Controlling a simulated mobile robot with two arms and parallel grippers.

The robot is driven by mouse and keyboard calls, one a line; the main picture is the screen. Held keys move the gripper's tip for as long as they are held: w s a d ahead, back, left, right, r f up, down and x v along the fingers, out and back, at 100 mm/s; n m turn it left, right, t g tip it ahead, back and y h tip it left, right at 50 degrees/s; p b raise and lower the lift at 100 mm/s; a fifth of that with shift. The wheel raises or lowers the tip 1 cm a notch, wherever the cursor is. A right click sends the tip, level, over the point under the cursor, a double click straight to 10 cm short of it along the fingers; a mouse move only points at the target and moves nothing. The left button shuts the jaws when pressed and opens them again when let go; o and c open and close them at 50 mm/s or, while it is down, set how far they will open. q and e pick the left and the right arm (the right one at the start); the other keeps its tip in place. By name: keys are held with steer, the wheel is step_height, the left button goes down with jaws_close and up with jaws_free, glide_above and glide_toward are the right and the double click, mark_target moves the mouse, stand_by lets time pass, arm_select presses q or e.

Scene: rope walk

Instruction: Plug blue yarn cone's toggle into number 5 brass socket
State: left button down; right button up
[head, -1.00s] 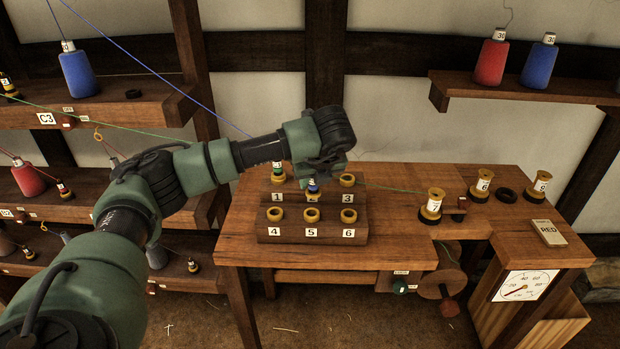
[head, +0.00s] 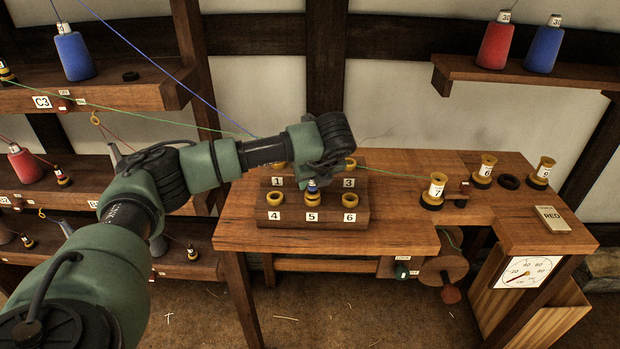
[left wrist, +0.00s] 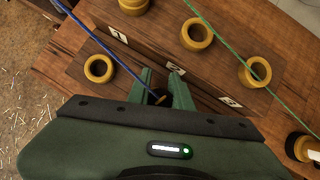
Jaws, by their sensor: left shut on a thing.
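The blue toggle (head: 312,185) is held in my left gripper (head: 314,180), whose jaws are shut on it. It sits directly over the number 5 brass socket (head: 312,199), at its mouth; how deep it goes I cannot tell. In the left wrist view, the fingers (left wrist: 160,92) close around the toggle, and the blue yarn (left wrist: 100,40) runs from it to the upper left. The blue yarn cone (head: 73,53) stands on the upper left shelf, its yarn slanting down to the gripper. My right gripper is out of view.
Socket 4 (head: 275,199) and socket 6 (head: 349,199) flank socket 5, both empty. A green yarn (left wrist: 225,45) crosses over the back row towards bobbin 7 (head: 436,190). My arm hides part of the back row.

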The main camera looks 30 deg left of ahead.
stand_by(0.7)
arm_select(q)
steer(key=shift+w+b, duration=0.1)
steer(key=shift+b, duration=0.3)
steer(key=shift+b, duration=0.35)
stand_by(0.6)
steer(key=shift+f+b, duration=0.45)
steer(key=shift+b, duration=0.05)
steer(key=c, duration=1.5)
jaws_free()
steer(key=shift+c, duration=0.2)
